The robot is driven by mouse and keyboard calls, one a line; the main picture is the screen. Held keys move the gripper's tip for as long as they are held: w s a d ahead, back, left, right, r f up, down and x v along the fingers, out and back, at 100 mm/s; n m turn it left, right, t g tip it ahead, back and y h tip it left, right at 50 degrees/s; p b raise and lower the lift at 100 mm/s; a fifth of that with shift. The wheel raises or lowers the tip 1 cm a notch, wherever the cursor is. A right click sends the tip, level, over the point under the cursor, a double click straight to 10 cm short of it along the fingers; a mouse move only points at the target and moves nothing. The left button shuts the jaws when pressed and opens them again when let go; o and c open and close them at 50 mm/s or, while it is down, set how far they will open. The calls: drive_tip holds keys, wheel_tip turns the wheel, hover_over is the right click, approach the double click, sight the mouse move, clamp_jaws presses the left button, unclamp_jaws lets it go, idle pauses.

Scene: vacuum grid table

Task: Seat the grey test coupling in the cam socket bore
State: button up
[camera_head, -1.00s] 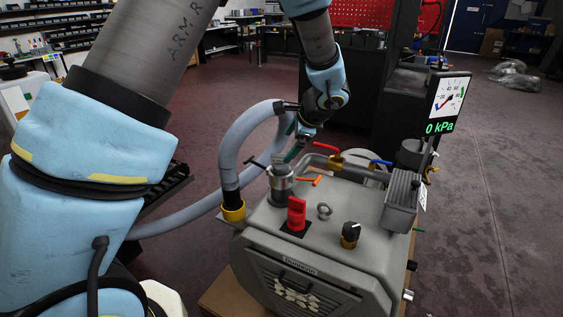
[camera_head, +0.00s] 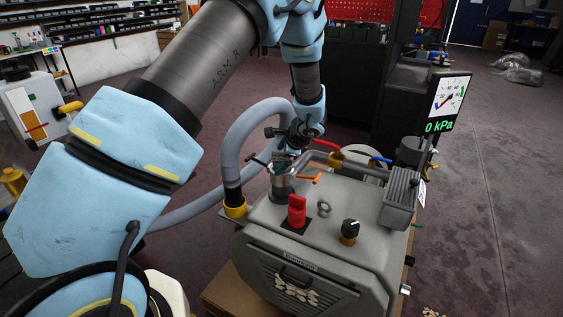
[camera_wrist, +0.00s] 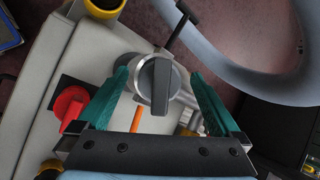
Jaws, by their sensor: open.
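The grey test coupling (camera_wrist: 160,85), a round disc with a raised grip bar, sits at the mouth of the silver cam socket (camera_head: 281,187) on top of the pump housing. How deep it sits in the bore cannot be told. My gripper (camera_wrist: 160,75) is open, its two teal fingers on either side of the coupling with gaps visible in the wrist view. In the head view my gripper (camera_head: 285,162) is low over the socket and largely hides the coupling. A black T-shaped lever (camera_wrist: 183,28) sticks out from the socket's side.
A thick grey hose (camera_head: 229,150) with a yellow collar (camera_head: 235,206) arches beside the socket. A red switch (camera_head: 297,210), a lifting ring (camera_head: 324,208), a black knob (camera_head: 349,230) and an orange lever (camera_head: 303,179) stand nearby. The gauge (camera_head: 447,102) reads 0 kPa.

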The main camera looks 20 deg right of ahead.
clamp_jaws()
idle(0.8)
